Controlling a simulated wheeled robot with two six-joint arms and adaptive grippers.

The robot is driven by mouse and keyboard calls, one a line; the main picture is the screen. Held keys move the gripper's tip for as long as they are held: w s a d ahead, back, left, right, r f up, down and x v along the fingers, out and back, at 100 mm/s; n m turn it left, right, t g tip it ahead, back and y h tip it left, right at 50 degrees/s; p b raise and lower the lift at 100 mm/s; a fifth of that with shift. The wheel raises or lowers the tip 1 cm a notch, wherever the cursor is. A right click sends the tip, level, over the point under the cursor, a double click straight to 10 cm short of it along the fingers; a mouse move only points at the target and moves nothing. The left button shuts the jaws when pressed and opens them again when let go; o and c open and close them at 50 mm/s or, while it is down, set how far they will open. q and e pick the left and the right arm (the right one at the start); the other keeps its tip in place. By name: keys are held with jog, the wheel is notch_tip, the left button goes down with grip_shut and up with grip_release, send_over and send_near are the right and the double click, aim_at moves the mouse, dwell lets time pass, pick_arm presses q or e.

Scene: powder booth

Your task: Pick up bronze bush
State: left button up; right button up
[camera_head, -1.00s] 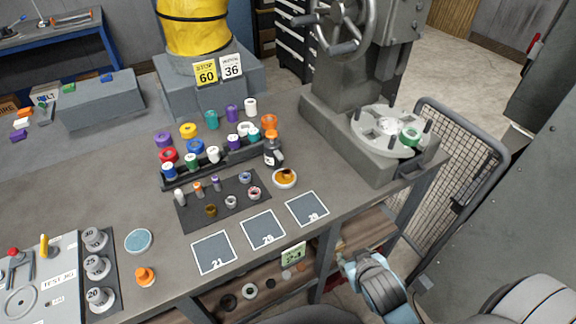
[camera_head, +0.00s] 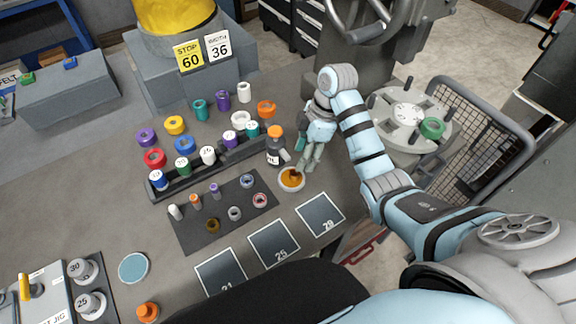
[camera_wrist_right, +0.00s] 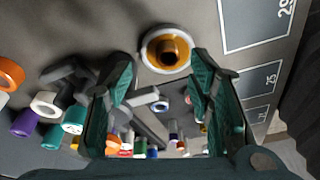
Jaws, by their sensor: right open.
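A white dish (camera_head: 291,181) with amber contents sits on the bench near its front edge. It also shows at the top of the right wrist view (camera_wrist_right: 148,52), with a brown bronze-coloured bush (camera_wrist_right: 172,48) standing in it. A second brown-gold ring (camera_head: 212,225) lies on the dark mat. My right gripper (camera_head: 309,160) is open and empty, pointing down just above and behind the dish; in the wrist view its fingers (camera_wrist_right: 158,88) are spread, with the dish just beyond the fingertips. My left gripper is out of view.
A dark mat (camera_head: 188,236) with several small bushes lies left of the dish. Numbered squares (camera_head: 319,215) line the front edge. A machine with a round plate (camera_head: 393,122) stands right.

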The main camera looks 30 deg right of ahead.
aim_at(293, 180)
jog(key=shift+s+a+f, duration=0.3)
jog(key=shift+s+f, duration=0.05)
jog(key=shift+f, duration=0.25)
jog(key=shift+s+a+f, duration=0.25)
jog(key=shift+s+f, duration=0.05)
jog(key=shift+f, duration=0.25)
jog(key=x, duration=0.2)
jog(key=shift+a+f, duration=0.3)
jog(key=shift+w+f, duration=0.2)
jog(key=shift+f, duration=0.05)
jog(key=shift+w+f, duration=0.1)
jog(key=shift+w, duration=0.2)
jog(key=shift+c, duration=0.6)
jog(key=c, duration=0.3)
jog(key=shift+s, duration=0.15)
jog(key=c, duration=0.4)
jog(key=shift+s, duration=0.1)
grip_shut()
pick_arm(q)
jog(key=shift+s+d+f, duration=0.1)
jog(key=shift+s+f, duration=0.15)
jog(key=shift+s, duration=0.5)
pick_arm(e)
jog(key=shift+r, duration=0.2)
